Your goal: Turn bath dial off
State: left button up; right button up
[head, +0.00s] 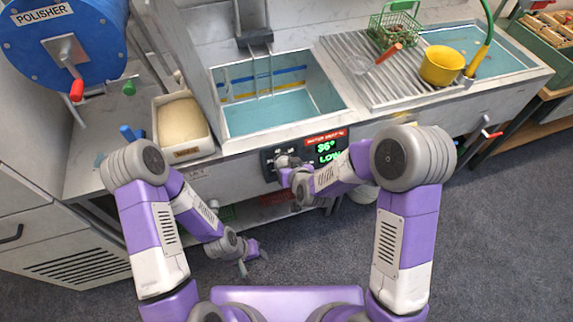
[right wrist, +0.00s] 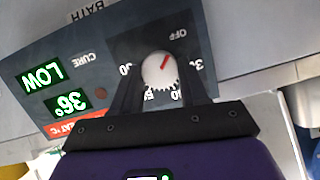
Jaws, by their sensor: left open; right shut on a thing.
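The white bath dial (right wrist: 157,70) with a red pointer line sits on a dark control panel (right wrist: 112,40) in the right wrist view. The pointer slants up and right, roughly toward the OFF mark. My right gripper (right wrist: 160,78) is shut on the dial, one dark finger on each side. In the head view my right gripper (head: 284,170) is at the panel on the counter front, largely covering the dial. The green display (head: 327,152) reads 36° and LOW. My left gripper (head: 254,261) is open and empty, low over the floor.
Above the panel is a sink basin (head: 275,113) of blue-green water. A tray of pale material (head: 181,125) and a blue polisher drum (head: 70,45) stand left. A yellow pot (head: 441,66) and green basket (head: 394,27) stand right. The grey floor (head: 500,220) is clear at right.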

jog(key=o, duration=1.1)
jog(key=shift+c, duration=0.2)
jog(key=p+v, duration=0.1)
jog(key=v, duration=0.6)
jog(key=shift+s+r+p, duration=0.2)
jog(key=shift+s+p, duration=0.05)
jog(key=shift+p, duration=0.05)
jog(key=shift+d, duration=0.1)
